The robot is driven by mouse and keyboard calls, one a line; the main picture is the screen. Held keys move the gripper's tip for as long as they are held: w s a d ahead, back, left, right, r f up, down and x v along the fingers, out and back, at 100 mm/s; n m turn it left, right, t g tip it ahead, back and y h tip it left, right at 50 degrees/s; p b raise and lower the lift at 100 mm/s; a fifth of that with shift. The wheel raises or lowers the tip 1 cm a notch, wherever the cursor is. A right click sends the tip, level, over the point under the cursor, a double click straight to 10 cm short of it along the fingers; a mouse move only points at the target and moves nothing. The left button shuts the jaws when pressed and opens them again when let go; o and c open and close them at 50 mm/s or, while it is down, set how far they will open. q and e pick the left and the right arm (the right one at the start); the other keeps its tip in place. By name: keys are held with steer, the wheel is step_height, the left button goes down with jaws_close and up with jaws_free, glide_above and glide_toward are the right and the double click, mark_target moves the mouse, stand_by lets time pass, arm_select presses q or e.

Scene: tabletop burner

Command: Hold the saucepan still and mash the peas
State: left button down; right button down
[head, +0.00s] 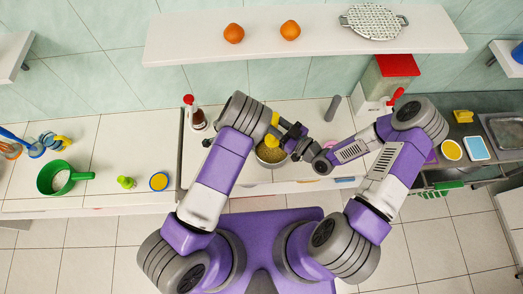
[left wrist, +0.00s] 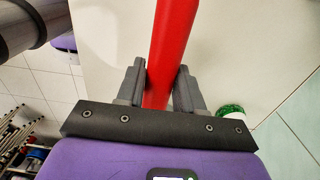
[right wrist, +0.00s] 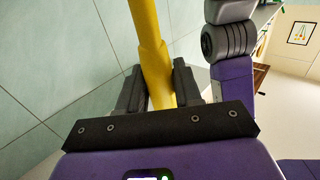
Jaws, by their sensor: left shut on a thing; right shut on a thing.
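The saucepan (head: 258,161) stands at the counter's middle, partly covered by my left arm. Yellow-green peas (head: 271,154) show inside it. In the left wrist view my left gripper (left wrist: 160,78) is shut around a red handle (left wrist: 173,40), taken as the saucepan's; the head view hides this gripper and handle behind my left arm. My right gripper (head: 287,132) is shut on the yellow masher (head: 275,119), above the pan. The masher's yellow handle also runs between the fingers in the right wrist view (right wrist: 148,35). The masher's lower end is hidden or too small to tell.
A green pan (head: 46,180), a small green bottle (head: 125,182) and a yellow-blue lid (head: 159,181) stand on the left counter. A red-capped bottle (head: 197,119) and a dark grey cylinder (head: 333,107) stand behind. A shelf (head: 200,42) with oranges hangs above.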

steer(key=shift+r, duration=0.25)
stand_by(0.7)
arm_select(q)
steer(key=c, duration=0.6)
jaws_free()
steer(key=shift+c, duration=0.2)
steer(key=shift+r, duration=0.1)
steer(key=shift+r, duration=3.7)
